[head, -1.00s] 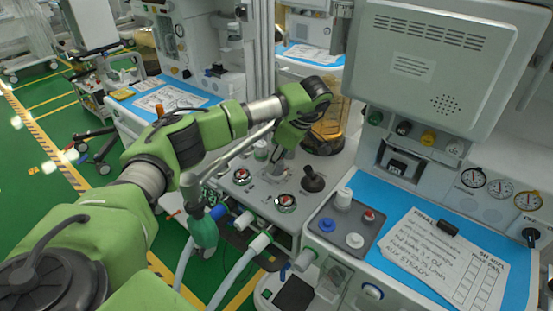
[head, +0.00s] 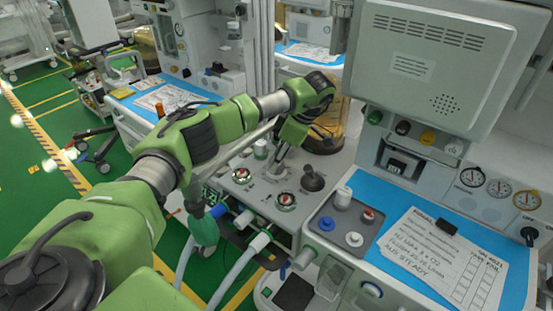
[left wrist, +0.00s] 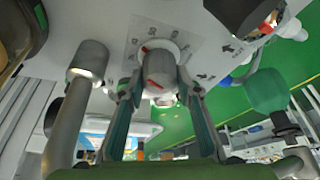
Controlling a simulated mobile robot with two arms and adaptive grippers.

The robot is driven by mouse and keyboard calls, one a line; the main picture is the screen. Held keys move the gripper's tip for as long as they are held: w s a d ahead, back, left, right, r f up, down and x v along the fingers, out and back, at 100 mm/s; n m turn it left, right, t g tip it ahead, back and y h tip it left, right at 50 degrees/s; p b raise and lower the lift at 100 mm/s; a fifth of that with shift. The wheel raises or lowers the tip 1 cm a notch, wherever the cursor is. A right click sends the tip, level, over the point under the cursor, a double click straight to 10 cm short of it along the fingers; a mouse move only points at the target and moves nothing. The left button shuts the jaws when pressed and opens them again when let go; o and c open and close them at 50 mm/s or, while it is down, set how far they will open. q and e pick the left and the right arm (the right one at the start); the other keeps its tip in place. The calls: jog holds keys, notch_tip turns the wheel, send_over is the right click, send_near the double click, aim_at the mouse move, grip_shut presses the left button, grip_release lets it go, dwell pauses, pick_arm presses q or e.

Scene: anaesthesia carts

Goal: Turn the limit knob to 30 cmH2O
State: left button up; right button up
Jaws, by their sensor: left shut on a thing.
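The limit knob (left wrist: 158,66) is a grey cylinder with a red line, on a pale panel with a printed dial scale (left wrist: 185,48) around it. In the head view my left gripper (head: 281,160) reaches down to the panel and mostly hides the knob. My right gripper is not in view.
A black-knobbed lever (head: 313,179) stands just right of the gripper. Two red-and-white dials (head: 286,201) (head: 241,176) sit nearby. An amber canister (head: 325,138) stands behind. A grey post (left wrist: 89,60) rises close beside the left finger in the wrist view.

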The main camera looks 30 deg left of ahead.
pick_arm(q)
jog(key=o, duration=1.1)
jog(key=m+t, duration=0.1)
jog(key=m, duration=0.1)
jog(key=m+t+b, duration=0.1)
jog(key=m, duration=0.2)
jog(key=shift+s+f+m, duration=0.1)
jog(key=shift+m, duration=0.2)
jog(key=s+d+r+m+p, duration=0.1)
jog(key=d+r+p, duration=0.2)
jog(key=r+p, duration=0.3)
jog(key=d+r+p, duration=0.3)
jog(key=r+p, duration=0.1)
jog(key=r, duration=0.3)
jog(key=s+d+f+h, duration=0.1)
jog(key=d+f+h, duration=0.1)
jog(key=d, duration=0.6)
jog(key=s+d+f+h, duration=0.2)
jog(key=d+h, duration=0.2)
jog(key=d, duration=0.4)
jog(key=s+d+f+h, duration=0.1)
jog(key=d+f+h, duration=0.2)
jog(key=d, duration=0.6)
jog(key=shift+s+t, duration=0.15)
jog(key=shift+t, duration=0.15)
jog(key=shift+s+d+r+h, duration=0.2)
jog(key=shift+d+h, duration=0.2)
jog(key=shift+d, duration=0.15)
